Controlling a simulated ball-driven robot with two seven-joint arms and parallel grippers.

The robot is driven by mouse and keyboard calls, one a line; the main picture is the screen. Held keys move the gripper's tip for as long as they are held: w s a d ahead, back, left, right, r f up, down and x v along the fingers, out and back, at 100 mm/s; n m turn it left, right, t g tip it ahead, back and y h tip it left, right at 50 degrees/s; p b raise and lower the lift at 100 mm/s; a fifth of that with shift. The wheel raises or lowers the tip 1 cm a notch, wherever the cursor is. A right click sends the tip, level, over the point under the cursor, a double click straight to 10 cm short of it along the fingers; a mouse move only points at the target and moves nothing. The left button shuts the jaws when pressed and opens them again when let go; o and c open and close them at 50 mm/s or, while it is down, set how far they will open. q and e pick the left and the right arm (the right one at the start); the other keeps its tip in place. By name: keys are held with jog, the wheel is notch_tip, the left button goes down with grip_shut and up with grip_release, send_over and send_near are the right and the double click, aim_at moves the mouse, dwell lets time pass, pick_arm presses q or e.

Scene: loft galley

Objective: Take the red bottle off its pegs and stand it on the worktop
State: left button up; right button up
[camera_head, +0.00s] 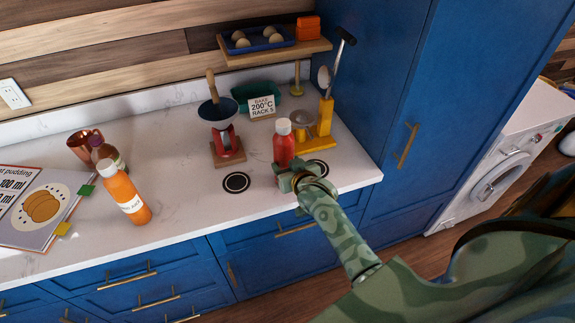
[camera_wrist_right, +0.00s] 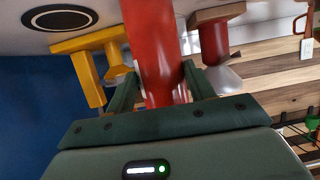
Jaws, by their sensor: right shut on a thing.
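The red bottle (camera_head: 284,150) with a white cap is upright near the front of the white worktop (camera_head: 190,200); its red body (camera_wrist_right: 152,45) also fills the middle of the right wrist view. My right gripper (camera_head: 300,180) is shut on it, with a finger on each side in the wrist view (camera_wrist_right: 155,85). The gripper hides the bottle's lower part in the head view, so I cannot tell whether it touches the worktop. A yellow stand (camera_head: 325,118) is just behind and right of the bottle. No pegs show clearly. My left gripper is not in view.
Dark round marks (camera_head: 237,182) lie on the worktop left and right of the bottle. A red scale (camera_head: 225,140) with a dark pan stands behind left. A shelf (camera_head: 275,52) overhangs behind.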

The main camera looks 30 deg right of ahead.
jog(key=shift+r, duration=0.1)
jog(key=o, duration=1.3)
jog(key=shift+o, duration=0.4)
jog(key=shift+s, duration=0.1)
jog(key=p+v, duration=0.2)
jog(key=v, duration=1.4)
jog(key=shift+r, duration=0.1)
